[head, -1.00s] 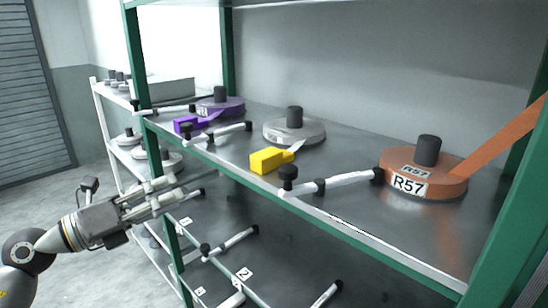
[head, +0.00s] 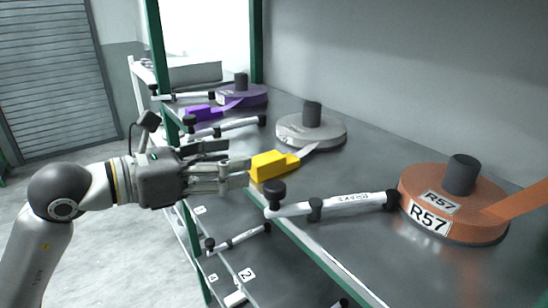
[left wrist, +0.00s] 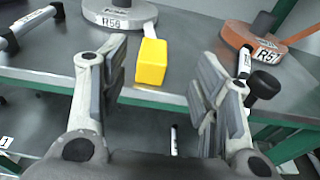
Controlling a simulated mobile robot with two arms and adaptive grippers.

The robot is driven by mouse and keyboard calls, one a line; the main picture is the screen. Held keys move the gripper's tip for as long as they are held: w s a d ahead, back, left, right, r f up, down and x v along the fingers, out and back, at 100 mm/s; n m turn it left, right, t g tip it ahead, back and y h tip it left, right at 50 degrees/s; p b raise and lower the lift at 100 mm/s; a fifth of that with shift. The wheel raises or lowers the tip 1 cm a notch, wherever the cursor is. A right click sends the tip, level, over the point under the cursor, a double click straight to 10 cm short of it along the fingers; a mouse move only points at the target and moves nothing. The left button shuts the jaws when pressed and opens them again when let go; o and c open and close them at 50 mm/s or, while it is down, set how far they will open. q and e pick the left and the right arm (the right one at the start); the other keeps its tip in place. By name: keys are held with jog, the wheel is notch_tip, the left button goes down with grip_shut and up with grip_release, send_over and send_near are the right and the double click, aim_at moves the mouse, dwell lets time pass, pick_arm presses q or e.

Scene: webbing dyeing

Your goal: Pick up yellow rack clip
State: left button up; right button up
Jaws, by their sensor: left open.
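The yellow rack clip (head: 272,165) sits at the front edge of the upper shelf, on the end of a pale webbing strip from a grey roll (head: 311,128). In the left wrist view the clip (left wrist: 151,62) lies between and just beyond the fingers, nearer the left one. My left gripper (head: 240,170) is open and empty, close to the clip's left side in the head view. It also shows in the left wrist view (left wrist: 163,90), with a finger on each side. My right gripper is not in view.
An orange roll marked R57 (head: 448,205) stands right of the clip. A white bar with black knobs (head: 345,204) lies along the shelf near it. A purple clip (head: 200,113) and purple roll (head: 242,95) stand farther back. A green post (head: 174,110) rises behind my left arm.

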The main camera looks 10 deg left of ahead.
aim_at(262, 159)
pick_arm(q)
jog(key=p+x, duration=0.1)
jog(key=x, duration=0.1)
jog(key=p+x, duration=0.1)
jog(key=x, duration=0.2)
jog(key=p+x, duration=0.2)
jog(key=shift+w+f, duration=0.35)
jog(key=shift+w, duration=0.15)
jog(key=shift+w+d+f, duration=0.25)
jog(key=shift+d, duration=0.05)
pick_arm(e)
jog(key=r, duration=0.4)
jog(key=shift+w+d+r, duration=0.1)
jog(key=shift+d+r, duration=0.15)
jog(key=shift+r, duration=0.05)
pick_arm(q)
jog(key=shift+s+a, duration=0.1)
jog(key=shift+c, duration=0.5)
jog(key=shift+c, duration=1.1)
jog(key=c, duration=0.8)
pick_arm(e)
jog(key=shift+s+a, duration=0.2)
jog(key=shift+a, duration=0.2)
